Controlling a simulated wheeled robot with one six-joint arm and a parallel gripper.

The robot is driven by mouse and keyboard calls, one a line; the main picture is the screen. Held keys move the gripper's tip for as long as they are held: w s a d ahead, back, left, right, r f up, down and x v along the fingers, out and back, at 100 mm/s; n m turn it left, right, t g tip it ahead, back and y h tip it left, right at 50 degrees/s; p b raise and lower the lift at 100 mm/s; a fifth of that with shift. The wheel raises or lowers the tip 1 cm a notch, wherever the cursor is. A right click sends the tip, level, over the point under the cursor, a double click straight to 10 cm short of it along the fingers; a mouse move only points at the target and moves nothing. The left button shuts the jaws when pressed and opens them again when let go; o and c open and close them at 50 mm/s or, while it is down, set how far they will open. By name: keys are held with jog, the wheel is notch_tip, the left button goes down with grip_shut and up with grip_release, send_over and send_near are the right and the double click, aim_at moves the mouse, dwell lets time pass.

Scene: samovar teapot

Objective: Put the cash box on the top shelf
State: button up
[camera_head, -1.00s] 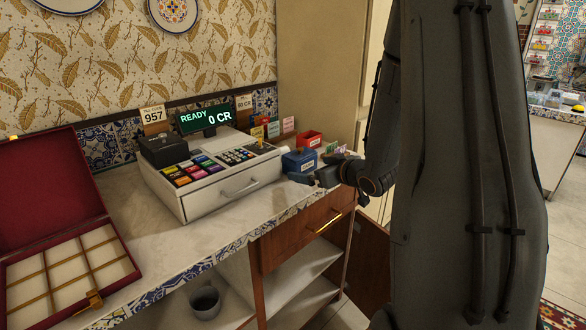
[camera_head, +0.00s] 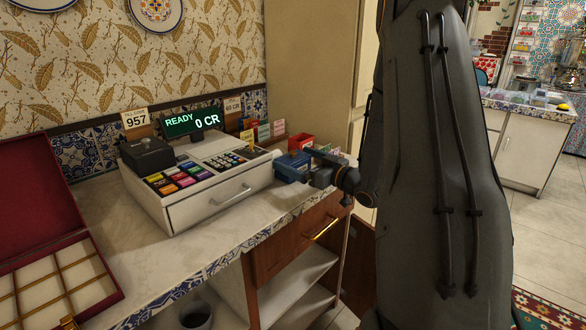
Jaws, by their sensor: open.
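A small blue box (camera_head: 290,166) with a pale label stands on the counter at the right end of the cash register; I take it for the cash box, but its label is too small to read. My gripper (camera_head: 312,172) is open at the box's right side. I cannot tell whether its fingers touch or straddle the box. Under the wooden drawer is an open cabinet with a white upper shelf (camera_head: 290,279) and a lower shelf (camera_head: 309,305). I cannot tell which shelf the task means.
The cash register (camera_head: 205,205) fills the middle of the counter (camera_head: 190,252). A red box (camera_head: 301,142) and small cards stand behind the blue box. An open red case (camera_head: 40,190) lies at left. The wooden drawer (camera_head: 300,240) is shut. A grey cup (camera_head: 195,316) stands low at left.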

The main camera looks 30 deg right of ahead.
jog(key=shift+x, duration=0.95)
jog(key=c, duration=1.2)
